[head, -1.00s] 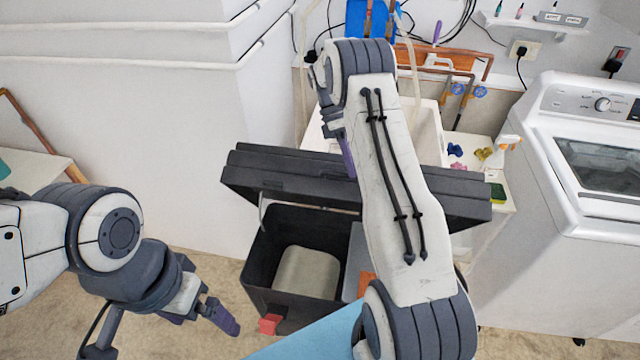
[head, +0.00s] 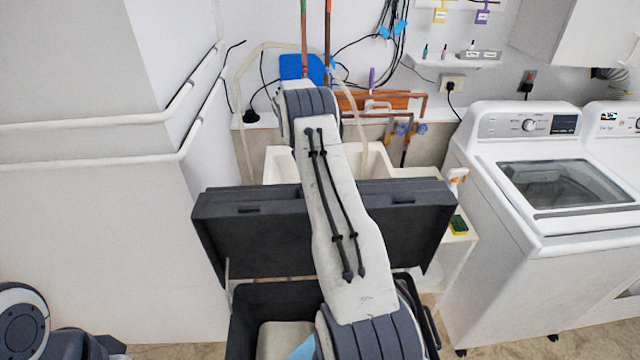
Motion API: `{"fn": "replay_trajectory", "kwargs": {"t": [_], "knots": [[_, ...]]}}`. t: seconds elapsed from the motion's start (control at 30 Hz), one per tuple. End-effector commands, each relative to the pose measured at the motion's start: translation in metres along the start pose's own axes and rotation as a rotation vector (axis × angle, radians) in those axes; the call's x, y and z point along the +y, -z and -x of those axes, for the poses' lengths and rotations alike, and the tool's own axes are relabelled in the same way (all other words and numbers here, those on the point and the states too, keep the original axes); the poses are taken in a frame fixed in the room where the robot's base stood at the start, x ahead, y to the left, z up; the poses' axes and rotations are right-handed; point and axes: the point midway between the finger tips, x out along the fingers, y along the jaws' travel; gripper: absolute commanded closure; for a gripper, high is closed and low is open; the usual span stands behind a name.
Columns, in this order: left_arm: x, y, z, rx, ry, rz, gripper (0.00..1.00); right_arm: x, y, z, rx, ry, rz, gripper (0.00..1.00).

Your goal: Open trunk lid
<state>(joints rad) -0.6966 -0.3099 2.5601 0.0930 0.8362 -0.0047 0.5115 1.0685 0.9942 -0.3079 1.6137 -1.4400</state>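The dark grey trunk stands in front of me in the head view, and its lid (head: 265,235) is raised steeply with its inner face toward me. A thin support strut shows at the left side. The trunk's body (head: 275,294) is open below, with pale contents partly visible. My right arm reaches up across the trunk and lid; its gripper is hidden behind the arm or lid. My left arm shows only in part at the lower left corner, and its gripper is out of the picture.
A white sink (head: 283,165) stands behind the lid. A washing machine (head: 545,225) is at the right, with a yellow-green sponge (head: 458,225) and a spray bottle (head: 455,182) beside it. A white wall block with pipes (head: 100,158) is at the left.

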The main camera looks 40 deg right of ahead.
Motion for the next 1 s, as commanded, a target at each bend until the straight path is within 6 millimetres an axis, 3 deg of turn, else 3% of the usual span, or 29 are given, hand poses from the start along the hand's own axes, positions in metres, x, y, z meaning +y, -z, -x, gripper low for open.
{"fn": "replay_trajectory", "kwargs": {"t": [0.2, 0.23, 0.3, 1.0], "knots": [[-0.0001, -0.0001, -0.001, 0.0, 0.0, 0.0, 0.05, 0.0024, 0.0025, -0.0051, -0.006, 0.002, 0.004, 1.0], [-0.0001, -0.0001, -0.001, 0.0, 0.0, 0.0, 0.05, 0.0024, 0.0027, -0.005, -0.006, 0.002, 0.004, 0.69], [-0.0001, -0.0001, -0.0009, 0.0, 0.0, 0.0, 0.05, 0.0021, 0.0032, -0.0043, -0.006, 0.001, 0.004, 0.5], [-0.0002, -0.0001, -0.0024, 0.0, 0.0, 0.0, 0.05, 0.0024, 0.0043, 0.0009, -0.001, -0.004, 0.005, 0.5]]}}
